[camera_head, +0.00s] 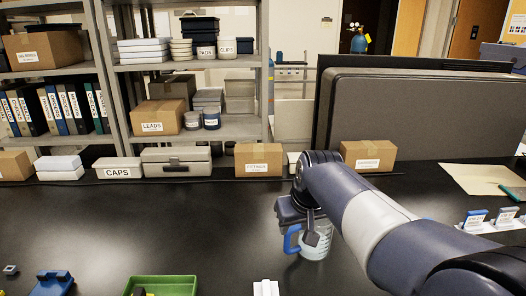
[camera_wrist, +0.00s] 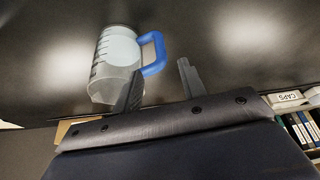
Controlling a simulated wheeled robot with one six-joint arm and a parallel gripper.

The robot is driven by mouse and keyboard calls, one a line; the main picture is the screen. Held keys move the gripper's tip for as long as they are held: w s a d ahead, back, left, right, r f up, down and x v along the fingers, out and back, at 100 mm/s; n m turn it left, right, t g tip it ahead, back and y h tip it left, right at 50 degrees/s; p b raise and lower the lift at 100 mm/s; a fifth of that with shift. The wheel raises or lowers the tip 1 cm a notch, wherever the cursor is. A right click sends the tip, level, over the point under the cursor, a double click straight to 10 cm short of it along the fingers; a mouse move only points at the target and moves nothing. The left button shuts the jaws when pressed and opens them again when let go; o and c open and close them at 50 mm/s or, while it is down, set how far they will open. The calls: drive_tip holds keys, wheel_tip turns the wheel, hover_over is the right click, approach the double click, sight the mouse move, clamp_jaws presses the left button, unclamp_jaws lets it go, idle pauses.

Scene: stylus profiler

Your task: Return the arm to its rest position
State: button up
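My arm reaches in from the right in the head view, and my gripper (camera_head: 311,232) points down over the dark bench (camera_head: 190,225). A clear jug (camera_head: 318,250) with a blue handle (camera_head: 290,240) stands on the bench, partly hidden behind my gripper. In the wrist view my gripper (camera_wrist: 161,80) is open, its two fingers well apart. The jug (camera_wrist: 117,55) shows beyond the left finger, and its blue handle (camera_wrist: 156,54) shows across the gap between the fingers. I see no finger closed on the handle; whether either touches the jug is unclear.
A green tray (camera_head: 170,282), a blue item (camera_head: 52,284) and a white block (camera_head: 265,288) are at the near edge. The left middle of the bench is clear.

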sight(289, 240)
drive_tip(key=x, duration=1)
drive_tip(key=shift+f, duration=0.1)
drive_tip(key=shift+d+r, duration=0.1)
drive_tip(key=shift+r, duration=0.15)
